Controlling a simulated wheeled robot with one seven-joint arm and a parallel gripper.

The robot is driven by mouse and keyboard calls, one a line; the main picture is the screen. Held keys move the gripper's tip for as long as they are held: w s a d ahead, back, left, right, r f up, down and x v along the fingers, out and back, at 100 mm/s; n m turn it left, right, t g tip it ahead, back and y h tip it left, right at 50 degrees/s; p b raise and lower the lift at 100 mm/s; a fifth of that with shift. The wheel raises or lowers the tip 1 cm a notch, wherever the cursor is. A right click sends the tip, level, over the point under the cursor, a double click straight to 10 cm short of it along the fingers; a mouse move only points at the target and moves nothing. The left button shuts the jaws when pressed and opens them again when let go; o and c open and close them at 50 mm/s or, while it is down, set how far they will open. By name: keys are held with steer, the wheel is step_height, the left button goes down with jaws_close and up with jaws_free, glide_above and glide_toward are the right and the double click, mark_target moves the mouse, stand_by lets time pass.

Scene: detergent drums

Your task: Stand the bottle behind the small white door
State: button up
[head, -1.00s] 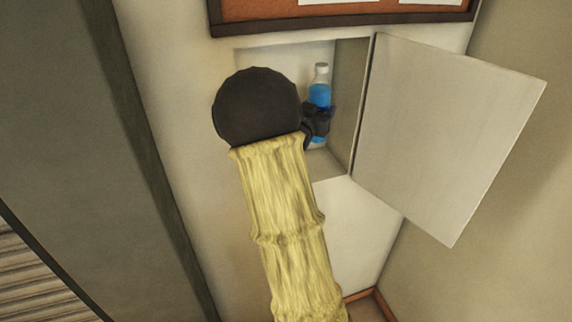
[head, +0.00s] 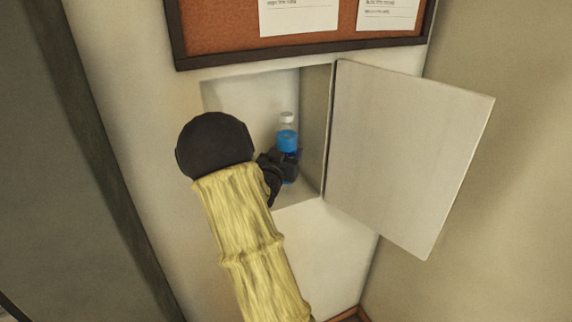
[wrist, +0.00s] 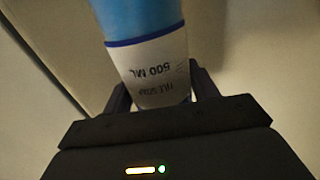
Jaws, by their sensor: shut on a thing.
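The bottle (head: 287,140) is clear with blue liquid and a white cap. It is upright inside the wall recess (head: 240,92), near the recess's right side wall. My gripper (head: 287,165) reaches into the recess and is shut on the lower part of the bottle. In the wrist view the bottle (wrist: 150,55) stands between the two fingers, with a white label reading 500 ML. The small white door (head: 405,155) is swung wide open to the right.
A cork board (head: 220,25) with papers hangs just above the recess. A dark grey panel (head: 60,180) stands at the left. The right wall (head: 500,220) is close behind the open door. The recess is clear to the left of the bottle.

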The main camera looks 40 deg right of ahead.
steer(key=shift+r, duration=0.1)
steer(key=shift+w+d+f, duration=0.1)
steer(key=shift+w+f, duration=0.05)
steer(key=shift+f, duration=1.75)
steer(key=shift+a, duration=0.2)
steer(key=shift+f, duration=0.1)
steer(key=o, duration=1.4)
steer(key=shift+d, duration=0.2)
steer(key=shift+c, duration=0.2)
steer(key=shift+s, duration=0.25)
steer(key=shift+a, duration=0.1)
steer(key=b+v, duration=0.2)
steer(key=v, duration=1)
steer(key=shift+b, duration=0.3)
